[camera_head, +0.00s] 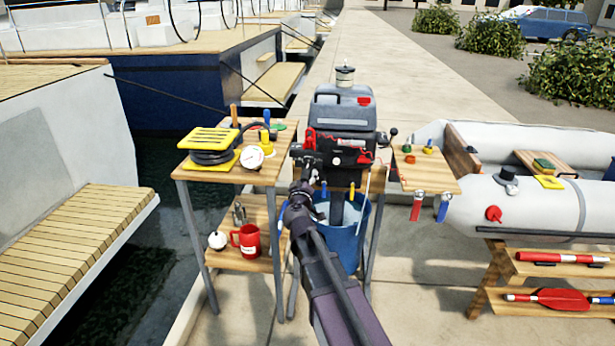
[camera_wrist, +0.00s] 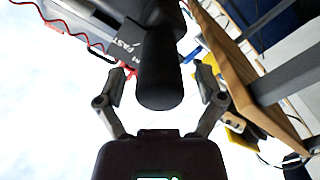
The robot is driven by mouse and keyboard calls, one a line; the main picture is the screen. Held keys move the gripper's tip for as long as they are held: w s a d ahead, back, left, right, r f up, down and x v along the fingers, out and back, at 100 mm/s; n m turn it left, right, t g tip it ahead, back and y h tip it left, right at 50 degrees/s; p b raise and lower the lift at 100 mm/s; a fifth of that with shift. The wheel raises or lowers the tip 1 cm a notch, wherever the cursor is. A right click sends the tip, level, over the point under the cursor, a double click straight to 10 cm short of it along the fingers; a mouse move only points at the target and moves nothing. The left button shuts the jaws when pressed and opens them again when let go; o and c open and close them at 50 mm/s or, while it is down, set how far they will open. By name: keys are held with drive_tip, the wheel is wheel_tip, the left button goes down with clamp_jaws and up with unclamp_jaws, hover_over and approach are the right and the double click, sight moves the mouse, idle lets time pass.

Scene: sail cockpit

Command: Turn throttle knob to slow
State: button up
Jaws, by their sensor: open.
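The throttle knob (camera_wrist: 160,78) is a black cylindrical grip, with its rounded end toward me in the wrist view. White "FAST" lettering (camera_wrist: 127,45) shows on the dark part beside its base. My gripper (camera_wrist: 162,88) is open, with one finger on each side of the knob's end and gaps visible on both sides. In the head view my gripper (camera_head: 303,172) is at the left side of the black and grey outboard motor (camera_head: 338,112). The knob is small and hard to make out there. No "SLOW" marking is readable.
A wooden stand (camera_head: 187,166) left of the motor holds a gauge, a cable coil and a red mug (camera_head: 246,241). A small wooden shelf (camera_head: 447,184) is at right. A blue bucket (camera_head: 350,246) stands below the motor. A grey inflatable boat (camera_head: 560,205) lies farther right.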

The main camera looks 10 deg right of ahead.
drive_tip(key=shift+x, duration=1.15)
drive_tip(key=c, duration=1.1)
